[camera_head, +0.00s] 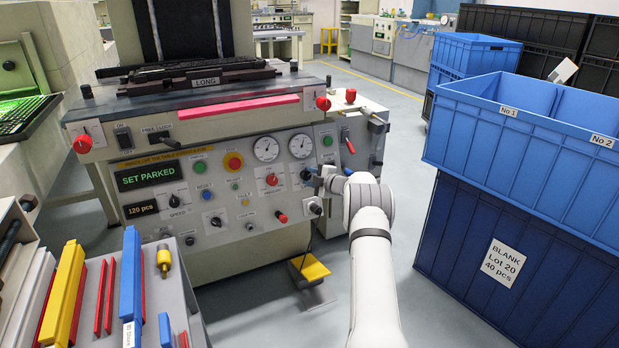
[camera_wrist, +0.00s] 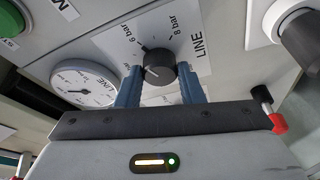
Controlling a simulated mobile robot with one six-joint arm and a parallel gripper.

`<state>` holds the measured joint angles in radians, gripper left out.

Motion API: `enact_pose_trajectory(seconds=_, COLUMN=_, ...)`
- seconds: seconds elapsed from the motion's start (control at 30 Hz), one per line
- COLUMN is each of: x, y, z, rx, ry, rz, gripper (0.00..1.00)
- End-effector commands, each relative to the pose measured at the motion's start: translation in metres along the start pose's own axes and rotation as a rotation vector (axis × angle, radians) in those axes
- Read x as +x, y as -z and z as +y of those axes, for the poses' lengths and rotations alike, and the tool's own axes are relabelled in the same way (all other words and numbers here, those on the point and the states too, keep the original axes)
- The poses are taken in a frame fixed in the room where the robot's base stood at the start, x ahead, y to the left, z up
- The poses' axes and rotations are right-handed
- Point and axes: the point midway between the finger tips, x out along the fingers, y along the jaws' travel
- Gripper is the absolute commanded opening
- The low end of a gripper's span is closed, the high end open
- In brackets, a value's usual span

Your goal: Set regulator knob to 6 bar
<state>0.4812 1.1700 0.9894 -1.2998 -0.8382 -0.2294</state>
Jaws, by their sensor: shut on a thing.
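The black regulator knob (camera_wrist: 160,66) sits on a white plate marked "6 bar", "8 bar" and "LINE" in the wrist view. The "6 bar" mark is to its upper left and "8 bar" to its upper right. A small pale line shows on the knob's face, but its exact setting is hard to read. My gripper (camera_wrist: 160,88) is shut on the knob, with one blue-grey finger on each side. In the head view my gripper (camera_head: 324,180) reaches the right part of the machine's panel. The round LINE gauge (camera_wrist: 84,84) is left of the gripper; its reading is unclear.
A red-tipped lever (camera_wrist: 275,118) stands close to the gripper's right side. A green button (camera_wrist: 296,20) and a grey knob (camera_wrist: 300,35) are nearby. Blue crates (camera_head: 520,125) stand right of my arm. A tool-covered surface (camera_head: 185,290) is at the lower left.

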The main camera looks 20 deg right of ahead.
Motion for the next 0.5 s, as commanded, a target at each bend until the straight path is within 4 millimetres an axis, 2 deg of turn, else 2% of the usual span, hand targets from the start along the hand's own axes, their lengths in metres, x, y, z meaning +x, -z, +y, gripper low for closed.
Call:
enact_pose_trajectory(seconds=0.43, x=0.0010, y=0.0013, z=-0.0011, rx=-0.009, ry=0.005, rz=0.003, gripper=0.12)
enact_pose_trajectory(seconds=0.47, x=0.0010, y=0.0014, z=-0.0011, rx=-0.009, ry=0.005, rz=0.003, gripper=0.35)
enact_pose_trajectory(seconds=0.5, x=0.0010, y=0.0013, z=-0.0011, rx=-0.009, ry=0.005, rz=0.003, gripper=0.38)
